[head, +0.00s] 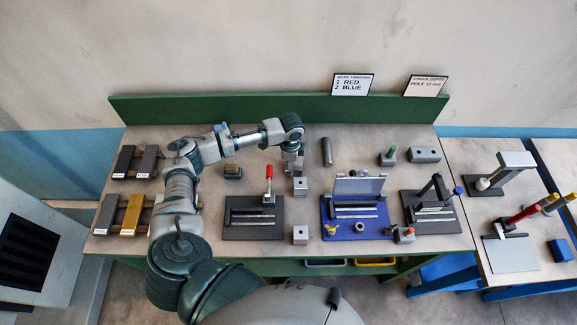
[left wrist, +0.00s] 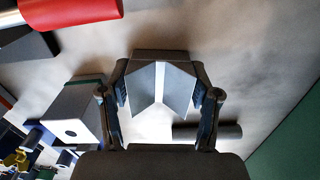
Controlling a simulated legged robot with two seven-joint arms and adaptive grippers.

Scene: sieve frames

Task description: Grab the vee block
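The vee block (left wrist: 162,88) is a light grey block with a V groove down its middle, seen in the left wrist view between the two fingers. My left gripper (left wrist: 162,72) has one finger on each side of it, close to its sides. The frames do not show whether the fingers press on it or leave a small gap. In the head view my left gripper (head: 293,156) points down at the middle of the green bench, and the block there is mostly hidden by it. My right gripper is not in view.
A grey block with a hole (head: 300,186) stands just in front of the gripper. A red-handled fixture (head: 268,172) is close on the left and a dark cylinder (head: 327,151) on the right. The green backboard (head: 230,107) runs behind.

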